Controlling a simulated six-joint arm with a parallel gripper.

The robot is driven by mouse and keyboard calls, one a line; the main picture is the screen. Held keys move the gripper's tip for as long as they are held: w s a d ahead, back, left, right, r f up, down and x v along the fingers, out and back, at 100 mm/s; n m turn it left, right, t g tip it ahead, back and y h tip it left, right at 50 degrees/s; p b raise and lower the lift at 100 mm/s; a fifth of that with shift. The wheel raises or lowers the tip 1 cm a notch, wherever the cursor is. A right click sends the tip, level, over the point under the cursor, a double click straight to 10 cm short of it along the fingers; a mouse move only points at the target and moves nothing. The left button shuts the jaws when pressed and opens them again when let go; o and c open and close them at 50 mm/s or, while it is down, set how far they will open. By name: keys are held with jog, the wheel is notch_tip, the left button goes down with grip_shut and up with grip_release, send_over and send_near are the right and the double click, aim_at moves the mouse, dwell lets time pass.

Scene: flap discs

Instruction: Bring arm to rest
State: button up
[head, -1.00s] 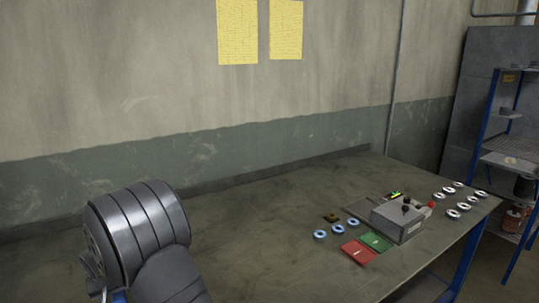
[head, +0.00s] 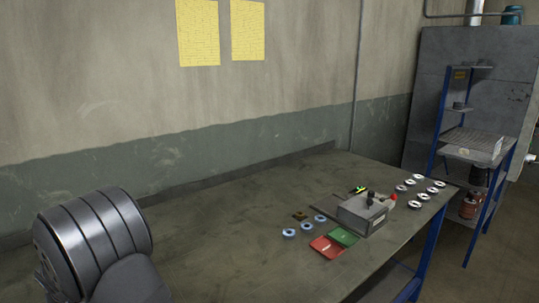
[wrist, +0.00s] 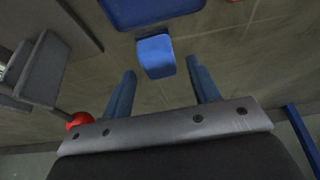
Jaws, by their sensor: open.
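My gripper (wrist: 161,72) shows in the wrist view with its two blue fingers apart. Nothing is gripped between them. A blue block (wrist: 156,56) shows beyond the fingers, and I cannot tell its distance. In the head view only a dark, ribbed part of my own arm shows at the lower left; the gripper is out of that view. On the workbench (head: 190,225) lie several blue-ringed discs (head: 289,233), a red pad (head: 326,247) and a green pad (head: 344,237). Several pale-ringed discs (head: 415,204) lie near the right end.
A grey box (head: 362,216) with a dark knob stands on the bench beside the pads. A blue-framed shelf (head: 470,150) stands to the right. In the wrist view a red round thing (wrist: 80,121) is left of the fingers.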

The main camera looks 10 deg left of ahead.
jog(key=v, duration=1.1)
jog(key=x, duration=1.2)
jog(key=shift+s+d+f, duration=0.1)
jog(key=shift+s+d, duration=0.05)
notch_tip(320, 180, up, 10)
jog(key=shift+m, duration=0.7)
jog(key=w+d, duration=0.2)
jog(key=w, duration=0.1)
jog(key=w+d, duration=0.5)
jog(key=shift+w+r, duration=0.2)
jog(key=shift+w, duration=0.15)
jog(key=w+d+f+m+h, duration=0.15)
jog(key=w+d, duration=0.35)
jog(key=d, duration=0.5)
jog(key=w+d+m+t, duration=0.1)
jog(key=w+d+m, duration=0.3)
jog(key=d, duration=0.5)
jog(key=w+d+f+m+h, duration=0.1)
jog(key=w+d, duration=0.6)
jog(key=d, duration=0.3)
jog(key=d+m, duration=0.1)
jog(key=d, duration=0.6)
jog(key=d+f+m+h, duration=0.1)
jog(key=d+m, duration=0.1)
jog(key=d, duration=0.4)
jog(key=d+f+m+h, duration=0.1)
jog(key=d, duration=0.6)
jog(key=shift+w+d+f+m, duration=0.1)
jog(key=shift+d+f+m, duration=0.15)
jog(key=shift+d, duration=0.1)
